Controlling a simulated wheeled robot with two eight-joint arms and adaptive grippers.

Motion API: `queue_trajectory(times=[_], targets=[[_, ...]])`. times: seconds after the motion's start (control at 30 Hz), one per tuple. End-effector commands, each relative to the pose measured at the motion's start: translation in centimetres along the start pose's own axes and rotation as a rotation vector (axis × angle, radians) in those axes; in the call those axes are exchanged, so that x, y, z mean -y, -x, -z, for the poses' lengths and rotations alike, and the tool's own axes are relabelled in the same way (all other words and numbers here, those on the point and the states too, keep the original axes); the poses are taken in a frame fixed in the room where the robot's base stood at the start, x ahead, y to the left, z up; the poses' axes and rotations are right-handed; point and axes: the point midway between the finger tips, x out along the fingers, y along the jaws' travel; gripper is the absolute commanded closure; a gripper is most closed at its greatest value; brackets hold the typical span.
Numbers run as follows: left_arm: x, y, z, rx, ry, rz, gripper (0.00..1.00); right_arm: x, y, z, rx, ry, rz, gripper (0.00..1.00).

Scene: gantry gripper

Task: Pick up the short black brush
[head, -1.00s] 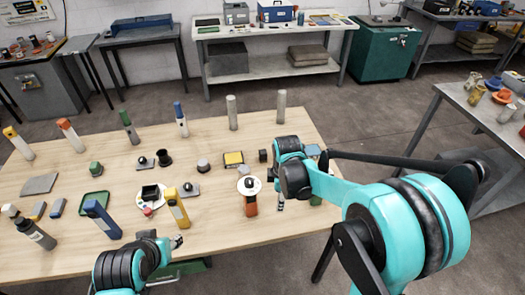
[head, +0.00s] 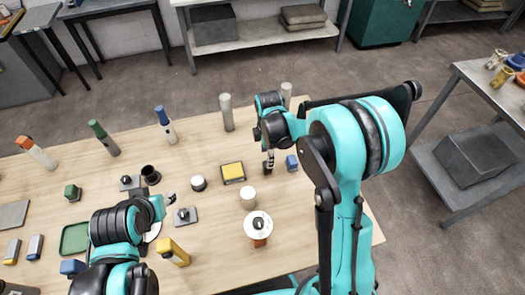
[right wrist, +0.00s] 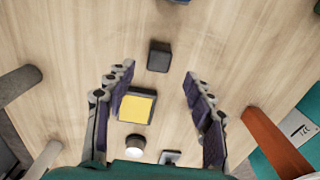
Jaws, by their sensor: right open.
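A small dark block (right wrist: 159,56) lies on the wooden table in the right wrist view, ahead of my right fingertips. It may be the short black brush, but its bristles cannot be made out. My right gripper (right wrist: 155,82) is open, its two fingers spread wide with nothing held. In the head view my right gripper (head: 268,164) hangs over the table beside a yellow-topped pad and hides the dark block. My left gripper (head: 171,198) is over the table's left part near a grey plate with a black knob; its opening is too small to tell.
The yellow-topped pad (head: 233,172) also shows between my right fingers (right wrist: 136,108). A blue block (head: 291,162), a pale cylinder (head: 248,198) and a white disc on an orange base (head: 258,224) stand nearby. Tall upright posts (head: 227,112) line the table's far side.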

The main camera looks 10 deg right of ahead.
Motion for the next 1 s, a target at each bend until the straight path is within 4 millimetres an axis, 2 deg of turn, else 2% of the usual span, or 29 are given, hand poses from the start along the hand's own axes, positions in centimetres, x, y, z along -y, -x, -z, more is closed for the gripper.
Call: queue_trajectory(times=[0.43,0.7,0.93,1.0], targets=[[0.0,-0.9,-0.7,0.001,0.000,0.000,0.60,0.1,-3.9,-0.1,0.000,-0.001,0.000,0.47],[0.0,-1.9,-1.4,0.000,0.000,0.000,0.60,0.2,-7.7,-0.2,0.000,-0.001,0.000,0.47],[0.0,-1.8,-1.4,0.000,0.000,0.000,0.60,0.2,-7.8,-0.2,0.000,-0.001,0.000,0.47],[0.0,-1.8,-1.4,0.000,0.000,0.000,0.60,0.2,-7.8,-0.2,0.000,-0.001,0.000,0.65]])
